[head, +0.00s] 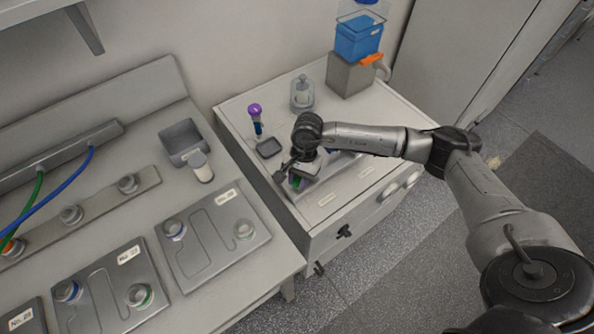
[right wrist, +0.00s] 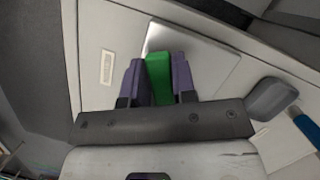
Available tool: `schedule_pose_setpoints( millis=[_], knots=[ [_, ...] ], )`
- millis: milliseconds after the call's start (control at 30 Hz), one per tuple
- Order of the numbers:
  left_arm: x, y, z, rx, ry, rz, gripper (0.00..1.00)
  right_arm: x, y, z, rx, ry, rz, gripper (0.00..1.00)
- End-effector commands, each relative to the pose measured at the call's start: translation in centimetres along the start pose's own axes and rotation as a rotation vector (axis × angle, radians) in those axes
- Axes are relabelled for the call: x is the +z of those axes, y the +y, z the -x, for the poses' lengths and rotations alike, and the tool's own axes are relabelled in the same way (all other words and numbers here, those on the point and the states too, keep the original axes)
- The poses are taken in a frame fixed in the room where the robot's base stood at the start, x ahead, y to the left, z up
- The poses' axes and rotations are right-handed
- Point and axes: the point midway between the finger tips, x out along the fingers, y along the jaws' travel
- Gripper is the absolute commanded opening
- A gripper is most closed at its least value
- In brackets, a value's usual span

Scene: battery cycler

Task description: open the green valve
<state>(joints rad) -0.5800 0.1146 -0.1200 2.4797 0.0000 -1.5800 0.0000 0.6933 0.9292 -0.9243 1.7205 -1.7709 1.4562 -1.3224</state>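The green valve handle (right wrist: 158,78) is a bright green block in the right wrist view, standing over a grey metal plate (right wrist: 210,65). My right gripper (right wrist: 159,85) has its two purple fingers on either side of it, apparently touching both sides. In the head view my right gripper (head: 295,178) reaches down to the metal panel on the white cabinet, and only a small bit of green shows by the fingers. The gripper and wrist hide most of the valve there. My left gripper is not in view.
A purple-capped tube (head: 256,112) and a small dark tray (head: 268,148) stand near the gripper. A glass vessel (head: 302,93) and a blue container (head: 358,40) are behind. The left bench holds numbered plates (head: 212,240) and a cup (head: 201,168).

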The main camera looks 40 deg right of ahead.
Motion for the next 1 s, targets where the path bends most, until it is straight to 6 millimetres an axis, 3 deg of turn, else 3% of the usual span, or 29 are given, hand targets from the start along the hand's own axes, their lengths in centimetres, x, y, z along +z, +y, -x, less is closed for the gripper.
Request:
schedule_pose_setpoints(
  millis=[467,800,1000],
  knots=[
    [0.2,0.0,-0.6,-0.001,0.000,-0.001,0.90,0.0,0.5,-0.1,0.024,0.001,0.076,0.24],
    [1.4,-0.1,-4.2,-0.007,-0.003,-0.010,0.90,-1.0,2.8,-0.2,0.142,0.003,0.449,0.24],
    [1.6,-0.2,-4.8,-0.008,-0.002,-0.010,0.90,-1.4,3.7,0.2,0.187,0.005,0.571,0.24]
  ],
)
